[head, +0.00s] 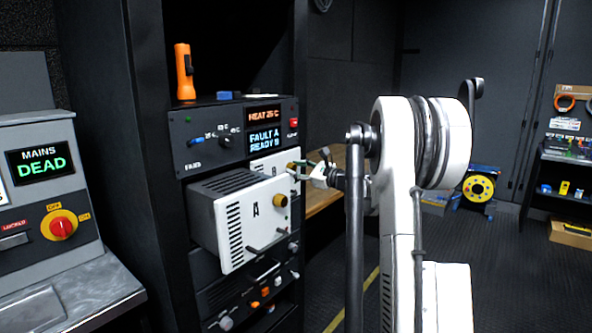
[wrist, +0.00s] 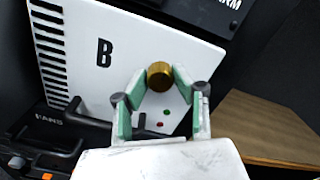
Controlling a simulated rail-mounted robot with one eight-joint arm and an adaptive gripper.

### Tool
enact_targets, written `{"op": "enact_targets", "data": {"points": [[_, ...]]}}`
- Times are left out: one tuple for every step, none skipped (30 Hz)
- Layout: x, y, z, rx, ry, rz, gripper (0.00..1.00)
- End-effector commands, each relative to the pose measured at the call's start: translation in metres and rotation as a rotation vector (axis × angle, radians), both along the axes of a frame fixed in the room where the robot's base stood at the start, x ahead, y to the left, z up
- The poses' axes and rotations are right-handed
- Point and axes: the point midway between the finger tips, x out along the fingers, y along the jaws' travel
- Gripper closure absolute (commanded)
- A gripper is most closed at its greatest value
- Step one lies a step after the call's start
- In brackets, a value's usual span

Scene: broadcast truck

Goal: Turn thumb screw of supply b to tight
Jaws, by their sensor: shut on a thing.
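Supply B (wrist: 85,55) is a white-fronted unit with a black letter B and side slots in the wrist view. Its brass thumb screw (wrist: 160,75) is a round knob near the upper right of the panel. My gripper (wrist: 159,82) has its green-padded fingers on either side of this screw, shut on it. In the head view, my gripper (head: 302,171) reaches in from the right to the screw, beside supply A (head: 233,225). Supply A sticks out of the rack and hides most of supply B (head: 266,164) there. I cannot tell how far the screw is turned.
Supply A has its own brass screw (head: 280,200) and a dark handle close below my gripper. A control panel (head: 230,134) above reads "FAULT A READY B". An orange flashlight (head: 184,72) stands on top. A wooden surface (head: 322,192) lies behind my gripper.

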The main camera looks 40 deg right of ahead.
Motion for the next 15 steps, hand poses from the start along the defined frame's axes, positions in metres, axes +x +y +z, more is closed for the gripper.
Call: {"op": "enact_targets", "data": {"points": [[0.0000,0.0004,-0.0002,0.000,0.000,0.001,1.00],[0.0000,0.0004,-0.0002,0.000,0.000,0.001,1.00],[0.0000,0.0003,-0.0003,0.000,0.000,0.001,1.00],[0.0000,0.0004,-0.0002,0.000,0.000,0.001,1.00],[0.0000,0.0004,-0.0002,0.000,0.000,0.001,1.00],[0.0000,0.0004,-0.0002,0.000,0.000,0.001,1.00],[0.0000,0.0003,-0.0003,0.000,0.000,0.001,0.70],[0.0000,0.0003,-0.0003,0.000,0.000,0.001,0.66],[0.0000,0.0003,-0.0001,0.000,0.000,0.001,0.61],[0.0000,0.0003,-0.0001,0.000,0.000,0.000,0.57],[0.0000,0.0003,-0.0001,0.000,0.000,0.000,0.56],[0.0000,0.0003,-0.0001,0.000,0.000,0.000,0.56],[0.0000,0.0003,-0.0001,0.000,0.000,0.000,0.56],[0.0001,0.0002,-0.0001,-0.001,0.000,0.000,0.56],[0.0001,0.0002,-0.0001,-0.001,0.000,0.000,0.56]]}}
